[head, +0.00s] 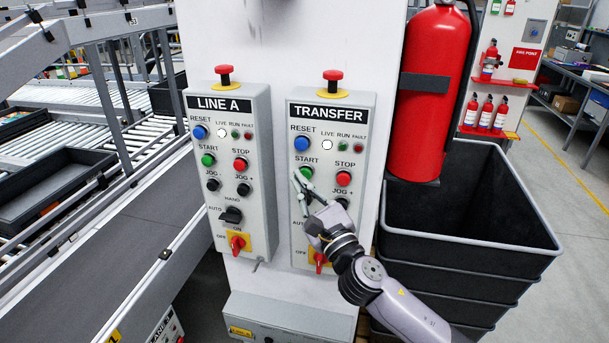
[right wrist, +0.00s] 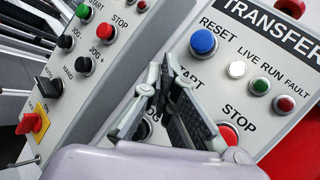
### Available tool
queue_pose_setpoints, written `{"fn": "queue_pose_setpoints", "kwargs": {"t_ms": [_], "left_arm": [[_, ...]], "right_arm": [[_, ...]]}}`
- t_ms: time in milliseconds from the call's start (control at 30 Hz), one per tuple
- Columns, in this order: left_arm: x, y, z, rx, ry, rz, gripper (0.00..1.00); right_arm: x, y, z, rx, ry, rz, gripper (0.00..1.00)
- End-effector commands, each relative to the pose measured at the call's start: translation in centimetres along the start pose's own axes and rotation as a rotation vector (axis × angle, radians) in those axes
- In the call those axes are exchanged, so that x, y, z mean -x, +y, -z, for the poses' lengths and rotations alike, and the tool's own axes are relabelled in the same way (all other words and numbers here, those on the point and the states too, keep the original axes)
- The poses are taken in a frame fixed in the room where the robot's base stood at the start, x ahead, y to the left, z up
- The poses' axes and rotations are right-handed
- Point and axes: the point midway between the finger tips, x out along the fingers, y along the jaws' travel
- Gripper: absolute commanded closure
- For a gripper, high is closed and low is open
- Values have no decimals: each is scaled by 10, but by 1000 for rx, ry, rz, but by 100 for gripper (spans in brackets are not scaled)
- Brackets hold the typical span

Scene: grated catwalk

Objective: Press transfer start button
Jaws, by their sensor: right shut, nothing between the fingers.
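The TRANSFER panel (head: 330,112) is a grey box on a white column. Its green START button (head: 307,172) sits left of the red STOP button (head: 343,178) and below the blue RESET button (head: 301,144). My right gripper (head: 299,180) is shut and empty, its fingertips at the lower left of the START button. I cannot tell whether they touch it. In the right wrist view the shut fingers (right wrist: 167,75) cover the START button and part of its label; RESET (right wrist: 203,41) and STOP (right wrist: 229,134) show. My left gripper is not in view.
The LINE A panel (head: 227,105) with its own START button (head: 208,160) stands just left. Red emergency knobs (head: 333,75) top both boxes. A fire extinguisher (head: 432,90) and stacked black bins (head: 475,265) are at the right, a conveyor (head: 100,235) at the left.

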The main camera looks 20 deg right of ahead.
Motion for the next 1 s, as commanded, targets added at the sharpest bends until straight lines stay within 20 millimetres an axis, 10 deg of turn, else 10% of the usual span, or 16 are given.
{"fn": "queue_pose_setpoints", "kwargs": {"t_ms": [1000], "left_arm": [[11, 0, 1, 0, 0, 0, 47]], "right_arm": [[34, 25, -25, -1, 0, -1, 100]]}}
